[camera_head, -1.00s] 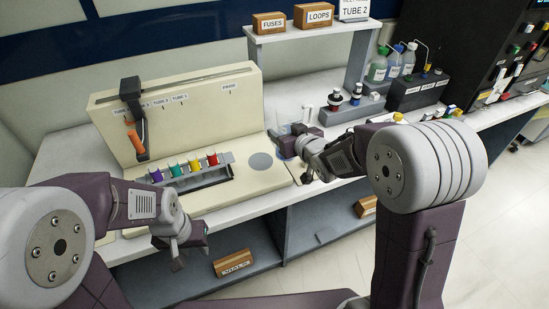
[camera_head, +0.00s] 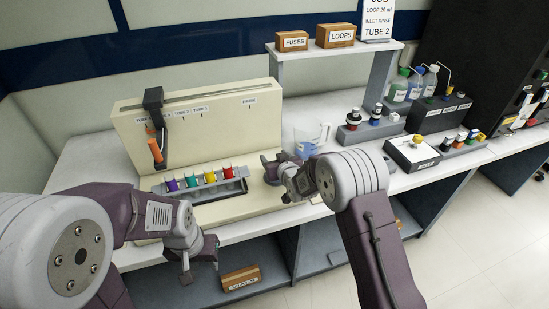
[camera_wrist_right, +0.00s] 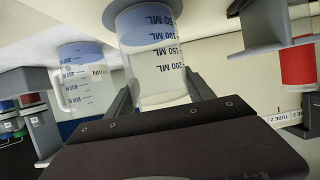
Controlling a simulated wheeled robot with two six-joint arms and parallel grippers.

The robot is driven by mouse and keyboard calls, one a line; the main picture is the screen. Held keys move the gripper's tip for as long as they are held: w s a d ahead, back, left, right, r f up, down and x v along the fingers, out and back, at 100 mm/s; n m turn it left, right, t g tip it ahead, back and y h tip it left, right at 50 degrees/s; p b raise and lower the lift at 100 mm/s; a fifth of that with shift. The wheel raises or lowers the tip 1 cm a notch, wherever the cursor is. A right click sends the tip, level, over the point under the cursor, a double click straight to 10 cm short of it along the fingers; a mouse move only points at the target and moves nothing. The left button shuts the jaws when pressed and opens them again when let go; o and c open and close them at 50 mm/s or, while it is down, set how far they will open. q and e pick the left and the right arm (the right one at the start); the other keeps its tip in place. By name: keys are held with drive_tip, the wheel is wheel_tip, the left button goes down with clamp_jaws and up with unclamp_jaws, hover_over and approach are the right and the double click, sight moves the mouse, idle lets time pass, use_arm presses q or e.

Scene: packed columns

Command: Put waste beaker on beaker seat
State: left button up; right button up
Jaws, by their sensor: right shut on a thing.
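The beaker (camera_wrist_right: 152,58), which I take to be the waste beaker, is clear with dark ML markings and blue liquid. It appears upside down between the fingers of my right gripper (camera_wrist_right: 160,98) in the right wrist view. In the head view my right gripper (camera_head: 271,170) is low over the right end of the cream apparatus base, where the round grey beaker seat lies, now mostly hidden. Whether the held beaker touches the seat is unclear. My left gripper (camera_head: 197,262) hangs empty with its fingers apart, in front of the bench's front edge.
A second beaker (camera_wrist_right: 80,78) with a handle and blue liquid stands beside the held one; the head view shows it on the bench (camera_head: 307,143). Coloured vials stand in a rack (camera_head: 195,193) at left.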

drive_tip(key=o, duration=1.4)
drive_tip(key=shift+f, duration=0.1)
drive_tip(key=shift+r, duration=0.3)
drive_tip(key=v, duration=1.2)
drive_tip(key=s+d+f+m+g+h, duration=0.2)
drive_tip(key=s+d+f+g+h, duration=0.1)
drive_tip(key=s+d+f+g, duration=0.5)
drive_tip(key=s+d+m+g, duration=0.1)
drive_tip(key=s+d+g, duration=0.1)
drive_tip(key=s, duration=0.6)
drive_tip(key=s+d+g+h, duration=0.1)
drive_tip(key=s+d, duration=0.3)
drive_tip(key=s, duration=0.5)
drive_tip(key=shift+f+m+g, duration=0.3)
drive_tip(key=shift+m+g, duration=0.1)
